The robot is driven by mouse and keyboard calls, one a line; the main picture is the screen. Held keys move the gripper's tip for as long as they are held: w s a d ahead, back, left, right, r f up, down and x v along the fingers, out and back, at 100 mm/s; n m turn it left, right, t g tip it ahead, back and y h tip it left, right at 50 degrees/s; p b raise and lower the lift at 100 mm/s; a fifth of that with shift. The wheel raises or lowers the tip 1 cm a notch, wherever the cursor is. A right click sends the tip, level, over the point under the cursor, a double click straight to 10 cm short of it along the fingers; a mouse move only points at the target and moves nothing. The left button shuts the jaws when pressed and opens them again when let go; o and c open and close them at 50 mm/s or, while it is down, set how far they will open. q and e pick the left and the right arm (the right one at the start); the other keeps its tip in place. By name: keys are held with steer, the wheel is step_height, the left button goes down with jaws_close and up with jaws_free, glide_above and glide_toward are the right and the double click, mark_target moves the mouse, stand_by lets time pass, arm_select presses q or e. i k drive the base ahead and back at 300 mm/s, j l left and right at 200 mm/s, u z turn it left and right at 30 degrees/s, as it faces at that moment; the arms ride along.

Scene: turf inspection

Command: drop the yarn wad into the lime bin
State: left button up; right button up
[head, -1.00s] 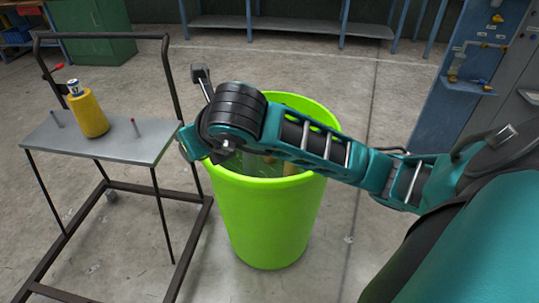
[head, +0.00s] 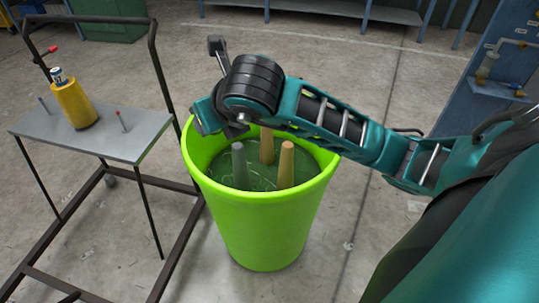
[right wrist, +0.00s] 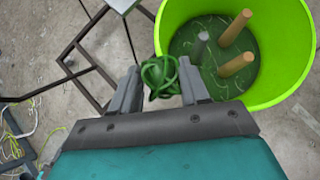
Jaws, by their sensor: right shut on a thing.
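The lime bin (head: 265,220) stands on the floor in the middle of the head view; its open mouth holds a grey cone and two tan cones over a dark green bottom with stringy scraps. It also shows at the upper right of the right wrist view (right wrist: 289,84). My right gripper (right wrist: 160,84) is shut on the yarn wad (right wrist: 160,76), a green tangle of loops between the two fingers. In that view the wad sits left of the bin's opening, close to its rim. In the head view my right wrist hides the wad. My left gripper is out of view.
A dark-framed cart with a grey shelf (head: 110,139) stands left of the bin, carrying a yellow spool (head: 73,106). Blue shelving (head: 350,10) is at the back and a blue panel with pipes (head: 490,90) at the right. Floor right of the bin is clear.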

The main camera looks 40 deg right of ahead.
mark_target(272, 179)
steer(key=i+l, duration=0.1)
steer(key=l, duration=0.85)
steer(key=i+l, duration=0.15)
steer(key=l, duration=0.3)
